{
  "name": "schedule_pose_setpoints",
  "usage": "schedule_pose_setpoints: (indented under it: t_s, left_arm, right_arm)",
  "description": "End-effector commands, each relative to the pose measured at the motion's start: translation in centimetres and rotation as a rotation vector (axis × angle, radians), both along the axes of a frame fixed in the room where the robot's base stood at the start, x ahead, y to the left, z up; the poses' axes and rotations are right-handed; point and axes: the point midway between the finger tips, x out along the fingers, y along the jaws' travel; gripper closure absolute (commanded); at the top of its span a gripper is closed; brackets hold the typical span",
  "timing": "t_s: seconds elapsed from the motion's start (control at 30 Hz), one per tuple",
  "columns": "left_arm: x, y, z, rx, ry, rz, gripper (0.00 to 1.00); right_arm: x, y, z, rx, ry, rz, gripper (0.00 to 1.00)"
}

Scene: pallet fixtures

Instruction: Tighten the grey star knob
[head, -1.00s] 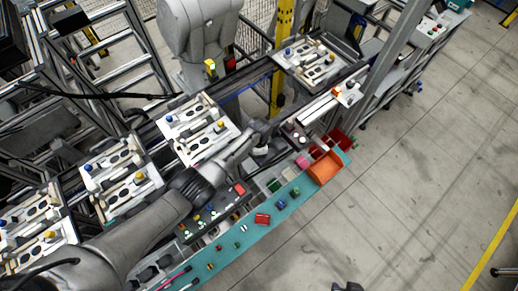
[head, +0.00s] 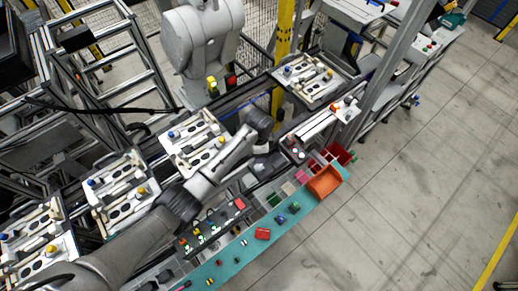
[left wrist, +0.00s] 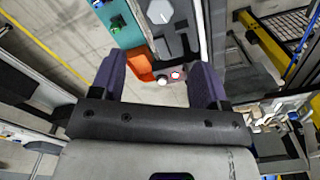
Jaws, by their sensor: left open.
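In the left wrist view a light grey knob-like piece (left wrist: 160,12) sits at the top edge, beyond the fingers, on or beside a dark plate. I cannot tell for sure that it is the star knob. No star knob stands out in the head view, where things are small. My left gripper (left wrist: 157,73) is open, its two dark fingers wide apart with nothing held between them. In the head view my left arm reaches from the lower left, its dark end (head: 259,122) between the pallet fixtures and the teal-edged bench. My right gripper is not in view.
Pallet fixtures (head: 191,158) with blue and yellow knobs line the rail. The teal bench strip (head: 224,266) carries small coloured parts and an orange bin (head: 324,182). A yellow post (head: 284,35) stands behind. The floor to the right is open.

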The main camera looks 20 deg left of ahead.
Motion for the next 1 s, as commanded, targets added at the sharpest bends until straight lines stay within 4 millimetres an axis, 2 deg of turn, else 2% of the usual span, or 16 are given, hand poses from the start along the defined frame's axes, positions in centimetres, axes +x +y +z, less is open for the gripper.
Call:
schedule_pose_setpoints:
  t_s: [0.2, 0.47, 0.57, 0.67, 0.8, 0.9, 1.0]
  left_arm:
    - [0.0, 0.0, 0.5, 0.0, 0.0, 0.0, 0.31]
    - [-0.1, -0.1, 0.1, -0.005, -0.005, 0.001, 0.31]
    - [-0.3, -1.1, -1.8, -0.043, -0.048, 0.009, 0.31]
    - [-0.8, -3.0, -5.3, -0.132, -0.149, 0.039, 0.31]
    - [-1.9, -6.2, -10.7, -0.321, -0.37, 0.137, 0.31]
    - [-2.8, -7.4, -13.0, -0.458, -0.543, 0.243, 0.31]
    - [-4.1, -7.6, -14.5, -0.574, -0.707, 0.357, 0.31]
  right_arm:
    - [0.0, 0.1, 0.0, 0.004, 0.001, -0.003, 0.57]
    - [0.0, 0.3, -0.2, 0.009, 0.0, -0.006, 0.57]
    - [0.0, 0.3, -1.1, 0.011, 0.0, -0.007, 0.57]
    - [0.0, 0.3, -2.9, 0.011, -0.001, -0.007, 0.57]
    - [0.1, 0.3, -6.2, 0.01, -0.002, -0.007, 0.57]
    - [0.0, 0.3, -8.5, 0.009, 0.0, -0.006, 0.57]
    - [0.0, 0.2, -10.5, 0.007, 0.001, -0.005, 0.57]
